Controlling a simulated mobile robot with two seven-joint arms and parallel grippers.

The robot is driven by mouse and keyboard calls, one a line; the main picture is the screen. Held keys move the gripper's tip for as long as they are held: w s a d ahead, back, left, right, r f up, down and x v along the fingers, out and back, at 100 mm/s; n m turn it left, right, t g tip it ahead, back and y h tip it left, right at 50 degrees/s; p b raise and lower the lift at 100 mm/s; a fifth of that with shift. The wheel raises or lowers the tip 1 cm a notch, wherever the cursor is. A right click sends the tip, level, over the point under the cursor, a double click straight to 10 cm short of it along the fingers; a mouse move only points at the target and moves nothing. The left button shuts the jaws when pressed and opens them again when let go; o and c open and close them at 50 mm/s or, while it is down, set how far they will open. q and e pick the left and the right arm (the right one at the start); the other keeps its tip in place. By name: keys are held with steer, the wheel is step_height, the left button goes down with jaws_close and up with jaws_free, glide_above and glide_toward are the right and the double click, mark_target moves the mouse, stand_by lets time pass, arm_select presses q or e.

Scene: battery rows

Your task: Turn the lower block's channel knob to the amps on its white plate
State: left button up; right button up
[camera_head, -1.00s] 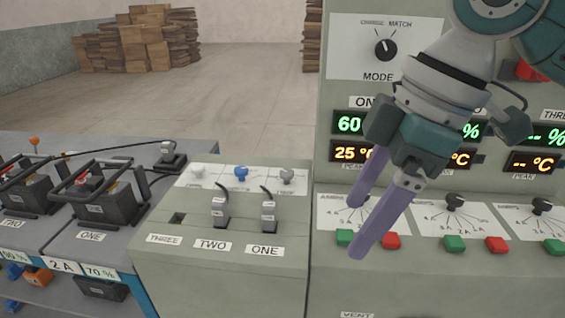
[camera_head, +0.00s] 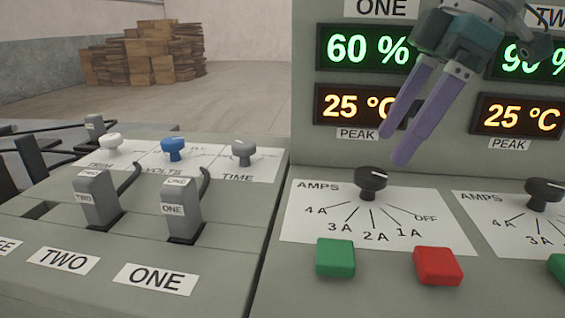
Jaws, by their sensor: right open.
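The channel ONE knob (camera_head: 372,182) is black and stands at the top of a white AMPS dial (camera_head: 310,225) marked 4A, 3A, 2A, 1A and OFF. Which mark it points to is unclear. My right gripper (camera_head: 393,149) is open and empty, its two purple fingers pointing down just above and behind this knob, apart from it. A second AMPS knob (camera_head: 543,193) stands at the right. The battery blocks' plates are out of view now; my left gripper is not in view.
Green (camera_head: 335,257) and red (camera_head: 438,265) buttons sit in front of the dial. Displays above read 60 % (camera_head: 367,47) and 25 °C. At the left, a lower panel has white, blue (camera_head: 173,148) and grey knobs and two upright plugs labelled TWO (camera_head: 97,199) and ONE (camera_head: 180,207).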

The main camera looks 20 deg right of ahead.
mark_target(372, 172)
steer(key=b+x, duration=0.1)
steer(key=x, duration=0.4)
steer(key=shift+w+f, duration=0.1)
steer(key=shift+c, duration=0.3)
jaws_close()
steer(key=shift+r+p, duration=0.2)
steer(key=shift+p, duration=0.35)
steer(key=m+p, duration=0.2)
steer(key=p, duration=0.2)
steer(key=m+t+h+p, duration=0.1)
steer(key=m+p, duration=0.1)
steer(key=p, duration=0.3)
steer(key=shift+a+r, duration=0.15)
steer(key=shift+r, duration=0.25)
steer(key=m+h+p, duration=0.1)
steer(key=m+p, duration=0.2)
steer(key=p, duration=0.2)
steer(key=m+t+h+p, duration=0.1)
steer(key=m+p, duration=0.2)
steer(key=p, duration=0.1)
steer(key=shift+a+f+p, duration=0.2)
steer(key=shift+f+p, duration=0.05)
steer(key=shift+p, duration=0.1)
steer(key=shift+f+m+h+p, duration=0.25)
steer(key=shift+m+h+p, duration=0.15)
steer(key=shift+m+p, duration=0.55)
steer(key=shift+d, duration=0.1)
